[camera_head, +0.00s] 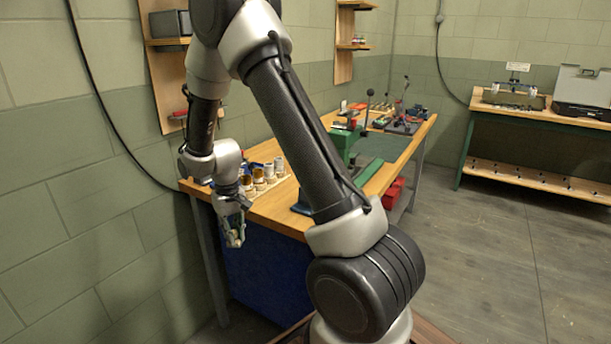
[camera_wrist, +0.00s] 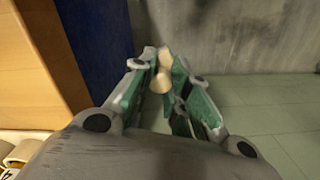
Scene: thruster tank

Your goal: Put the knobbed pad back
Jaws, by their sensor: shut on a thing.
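My gripper (camera_head: 234,232) hangs fingers-down just off the left front corner of the wooden workbench (camera_head: 262,212). In the wrist view my gripper (camera_wrist: 163,88) has its green-lined fingers closed on a small cream, rounded knob-like piece (camera_wrist: 162,80), which may be the knobbed pad. Most of the piece is hidden between the fingers, so its full shape cannot be told. In the head view it is too small to make out.
Several white and amber jars (camera_head: 262,174) stand on the bench near my wrist. A second bench (camera_head: 540,113) holds a grey case (camera_head: 583,88). Open floor (camera_head: 490,260) lies to the right.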

